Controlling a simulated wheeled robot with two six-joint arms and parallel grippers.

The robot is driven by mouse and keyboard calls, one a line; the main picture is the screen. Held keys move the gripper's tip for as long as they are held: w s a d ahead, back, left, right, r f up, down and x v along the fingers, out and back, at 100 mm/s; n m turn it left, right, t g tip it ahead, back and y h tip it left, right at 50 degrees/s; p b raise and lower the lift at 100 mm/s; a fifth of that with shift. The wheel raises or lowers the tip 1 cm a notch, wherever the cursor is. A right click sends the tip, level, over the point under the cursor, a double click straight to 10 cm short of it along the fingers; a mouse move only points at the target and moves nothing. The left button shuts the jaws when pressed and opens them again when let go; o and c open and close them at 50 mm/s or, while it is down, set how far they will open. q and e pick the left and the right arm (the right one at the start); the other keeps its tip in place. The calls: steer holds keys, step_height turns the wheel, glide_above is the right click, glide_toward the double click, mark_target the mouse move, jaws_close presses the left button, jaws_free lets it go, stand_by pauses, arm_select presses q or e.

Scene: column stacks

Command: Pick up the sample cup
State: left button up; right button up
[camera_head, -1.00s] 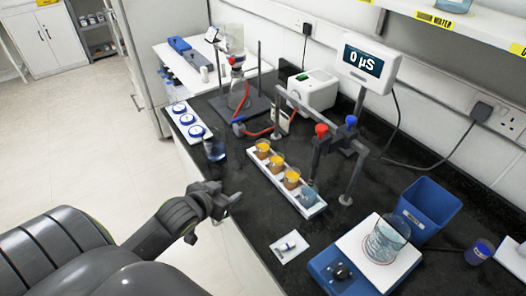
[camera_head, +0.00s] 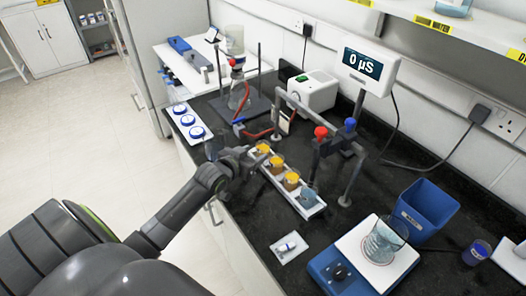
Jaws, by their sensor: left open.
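A white rack (camera_head: 309,211) on the black bench holds several small cups in a row. Cups with orange-yellow contents stand along it, such as this one (camera_head: 291,181), and a bluish cup (camera_head: 307,197) stands at the near end. A dark clear cup (camera_head: 211,148) stands on the bench left of the rack, partly hidden by my arm. I cannot tell which one is the sample cup. My left gripper (camera_head: 247,158) is open beside the far end of the rack, close to the far orange cups. Whether it touches one is unclear. My right gripper is not in view.
A metal stand with red (camera_head: 321,132) and blue knobs rises behind the rack. A blue hotplate (camera_head: 333,273) with a beaker (camera_head: 384,243) and a blue bin (camera_head: 428,208) stand at right. A tray of blue-lidded jars (camera_head: 188,121) lies at left.

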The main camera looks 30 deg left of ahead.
mark_target(263, 146)
arm_select(q)
steer(key=shift+x, duration=0.9)
steer(key=shift+w+p, duration=0.35)
steer(key=shift+w, duration=0.15)
steer(key=shift+p+x, duration=0.35)
steer(key=shift+x, duration=1.7)
steer(key=shift+a+r, duration=0.1)
steer(key=shift+a, duration=0.05)
